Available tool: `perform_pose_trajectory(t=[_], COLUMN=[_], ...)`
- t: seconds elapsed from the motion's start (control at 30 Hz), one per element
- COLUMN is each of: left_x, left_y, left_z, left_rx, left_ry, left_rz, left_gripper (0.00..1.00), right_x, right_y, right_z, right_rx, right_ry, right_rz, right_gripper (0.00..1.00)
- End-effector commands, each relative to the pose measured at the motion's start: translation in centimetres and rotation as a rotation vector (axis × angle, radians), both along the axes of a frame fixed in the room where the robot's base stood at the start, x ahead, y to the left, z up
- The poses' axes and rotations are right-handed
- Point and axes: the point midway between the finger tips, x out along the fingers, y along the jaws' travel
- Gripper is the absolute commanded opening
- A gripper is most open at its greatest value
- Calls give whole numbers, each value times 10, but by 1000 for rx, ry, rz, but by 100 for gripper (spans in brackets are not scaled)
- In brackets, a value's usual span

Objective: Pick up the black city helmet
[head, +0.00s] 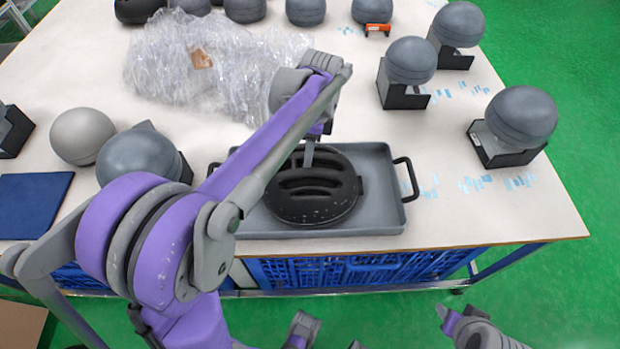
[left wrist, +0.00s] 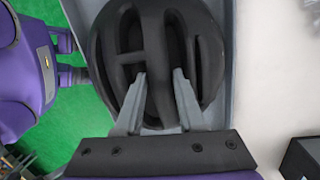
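The black city helmet (head: 312,193) is a vented, ribbed dome lying in a grey tray (head: 375,215) near the table's front edge. It fills the upper middle of the left wrist view (left wrist: 157,45). My left gripper (head: 309,155) reaches down over the helmet's far part. In the left wrist view its two fingers (left wrist: 159,76) are spread apart with a helmet rib between them. I cannot tell whether the fingertips touch the helmet. My right gripper (head: 446,316) seems to show at the lower right, away from the table; its fingers are unclear.
The tray has black side handles. Crumpled clear plastic (head: 200,65) lies behind it. Grey round helmets stand on black stands at the right, including one at the near right (head: 520,116). More grey domes (head: 140,155) and a dark blue mat (head: 30,205) are at the left. Blue crates (head: 360,270) sit below.

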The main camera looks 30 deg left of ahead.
Motion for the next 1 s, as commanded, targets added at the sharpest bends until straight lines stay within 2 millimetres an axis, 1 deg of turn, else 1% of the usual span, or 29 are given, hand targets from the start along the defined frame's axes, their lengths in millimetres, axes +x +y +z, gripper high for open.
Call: perform_pose_trajectory(t=[0.03,0.1,0.2,0.3,0.47,0.5,0.57,0.7,1.0], left_x=[-2,-3,-5,-6,-5,-5,-6,-6,-6], left_y=[0,1,1,1,1,1,1,1,1], left_z=[-10,-20,-30,-33,-33,-33,-33,-33,-32], left_rx=[0,0,0,0,0,0,0,0,0], left_ry=[0,0,0,0,0,0,0,0,0], left_rz=[0,0,0,0,0,0,1,1,0], left_gripper=[38,38,38,38,38,37,26,1,0], right_x=[0,0,0,-1,0,0,0,0,0], right_y=[0,0,0,0,0,0,0,0,0], right_z=[-2,-3,-4,-4,-4,-4,-4,-4,-4], right_rx=[0,0,0,0,0,0,0,0,0], right_ry=[1,1,1,1,1,1,1,1,1], right_rz=[0,0,0,0,0,0,0,0,0], right_gripper=[49,49,49,49,49,49,49,49,49])
